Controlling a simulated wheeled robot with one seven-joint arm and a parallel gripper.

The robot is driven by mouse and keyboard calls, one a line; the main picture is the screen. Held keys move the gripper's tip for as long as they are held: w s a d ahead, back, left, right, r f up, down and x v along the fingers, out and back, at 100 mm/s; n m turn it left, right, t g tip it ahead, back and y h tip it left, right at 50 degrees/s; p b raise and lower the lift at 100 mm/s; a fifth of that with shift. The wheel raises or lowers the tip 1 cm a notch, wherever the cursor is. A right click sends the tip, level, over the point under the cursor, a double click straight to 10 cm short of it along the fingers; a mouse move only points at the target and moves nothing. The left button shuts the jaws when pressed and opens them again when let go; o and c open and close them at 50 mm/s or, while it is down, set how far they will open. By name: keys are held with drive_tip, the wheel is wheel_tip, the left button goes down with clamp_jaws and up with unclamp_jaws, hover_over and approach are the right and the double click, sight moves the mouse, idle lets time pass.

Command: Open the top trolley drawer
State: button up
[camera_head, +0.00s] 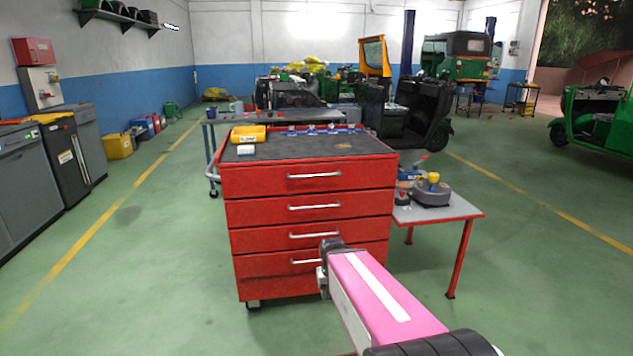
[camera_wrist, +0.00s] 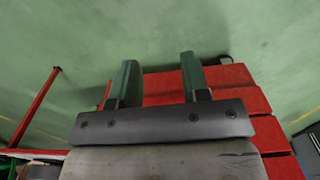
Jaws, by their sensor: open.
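The red trolley (camera_head: 308,225) stands in front of me in the head view, with several drawers stacked one above another. The top drawer (camera_head: 260,183) is flush with the front and looks shut. Its silver bar handle (camera_head: 314,175) runs across the middle. My arm reaches from the lower right, its end in front of the lower drawers, below the top handle. My gripper (camera_wrist: 159,80) shows in the wrist view with two fingers apart and nothing visible between them. The top handle is not clearly seen there.
A yellow object (camera_head: 249,134) and small items lie on the trolley's dark top. A low table with red legs (camera_head: 462,258) holding tools stands close on the right. Grey cabinets (camera_head: 30,180) line the left wall. The green floor left of the trolley is clear.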

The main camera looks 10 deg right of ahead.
drive_tip(key=shift+w, duration=0.1)
drive_tip(key=shift+c, duration=1.4)
drive_tip(key=m+t+y, duration=0.6)
drive_tip(key=m+t, duration=0.8)
drive_tip(key=t, duration=0.1)
approach(313, 176)
drive_tip(key=x, duration=1)
drive_tip(key=shift+w, duration=0.4)
clamp_jaws()
